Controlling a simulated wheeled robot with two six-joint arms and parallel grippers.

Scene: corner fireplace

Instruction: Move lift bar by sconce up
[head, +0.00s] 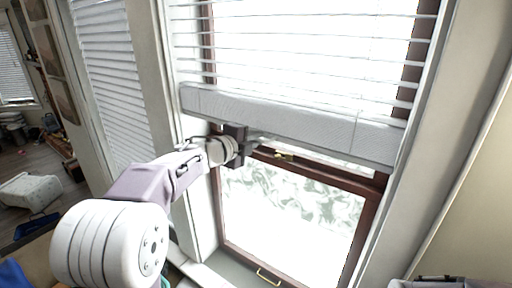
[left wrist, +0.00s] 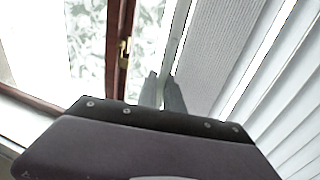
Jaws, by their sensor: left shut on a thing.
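The lift bar (head: 300,120) is the thick pale bottom rail of the white window blind, tilted down to the right in the head view. In the left wrist view the bar (left wrist: 228,50) shows as a textured grey-white band running diagonally. My left gripper (head: 262,142) is at the bar's lower edge, left of its middle, and is shut on it. In the left wrist view its two fingertips (left wrist: 163,92) are close together at the bar's edge. My right gripper is in neither view. I cannot make out a sconce.
The blind's slats (head: 300,50) hang above the bar. Behind and below is a brown-framed window with a brass latch (head: 284,156) close to my gripper and a brass handle (head: 268,277) low down. Another blind (head: 108,80) hangs at left.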

